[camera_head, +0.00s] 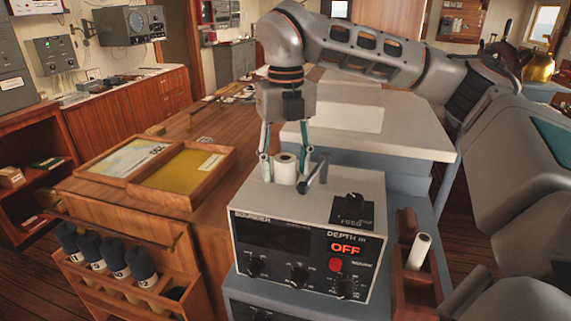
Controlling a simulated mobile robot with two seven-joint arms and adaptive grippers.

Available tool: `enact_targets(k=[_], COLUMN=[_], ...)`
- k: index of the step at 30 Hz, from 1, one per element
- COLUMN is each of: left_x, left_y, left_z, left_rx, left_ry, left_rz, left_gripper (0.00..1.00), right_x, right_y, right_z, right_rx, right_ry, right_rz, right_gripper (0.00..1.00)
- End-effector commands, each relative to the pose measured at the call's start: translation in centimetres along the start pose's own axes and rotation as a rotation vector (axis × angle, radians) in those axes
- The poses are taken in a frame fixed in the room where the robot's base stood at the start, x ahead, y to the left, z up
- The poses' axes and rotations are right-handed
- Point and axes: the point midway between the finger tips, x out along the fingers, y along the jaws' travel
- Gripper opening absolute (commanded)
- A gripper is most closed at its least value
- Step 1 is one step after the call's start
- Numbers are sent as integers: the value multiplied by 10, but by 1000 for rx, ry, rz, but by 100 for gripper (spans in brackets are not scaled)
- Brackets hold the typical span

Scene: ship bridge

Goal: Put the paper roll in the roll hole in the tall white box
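A white paper roll (286,170) stands upright at the top of the pale box (305,200) with the depth display reading OFF. Its lower end meets the box's top; how deep it sits in a hole there is hidden. My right gripper (285,178) points straight down over the box, its fingers on either side of the roll. The fingers are spread, with a narrow gap seen at the left finger; contact at the right finger is unclear. A second white roll (419,251) stands tilted in a wooden holder (417,290) at the right. My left gripper is out of view.
A grey lever (315,174) rises from the box top close beside the right finger. A knob panel (352,209) is on its right. Wooden trays (184,175) lie at the left, above a rack of dark bottles (115,256). A white-topped counter (390,138) stands behind.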

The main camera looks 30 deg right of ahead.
Motion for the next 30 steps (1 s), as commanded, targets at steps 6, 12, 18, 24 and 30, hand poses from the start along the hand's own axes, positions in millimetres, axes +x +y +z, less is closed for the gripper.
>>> enact_targets(k=[6,12,18,24,30], left_x=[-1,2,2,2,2], left_y=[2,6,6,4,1], left_z=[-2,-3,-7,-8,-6], left_rx=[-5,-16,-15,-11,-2], left_ry=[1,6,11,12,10], left_rz=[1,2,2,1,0], left_gripper=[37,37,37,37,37], right_x=[-4,-32,-75,-108,-122], right_y=[0,0,0,0,0], right_z=[0,1,0,0,0], right_rx=[0,3,2,1,1], right_ry=[-1,-6,-5,-3,-1], right_rz=[1,2,1,0,0], right_gripper=[48,48,48,48,48])
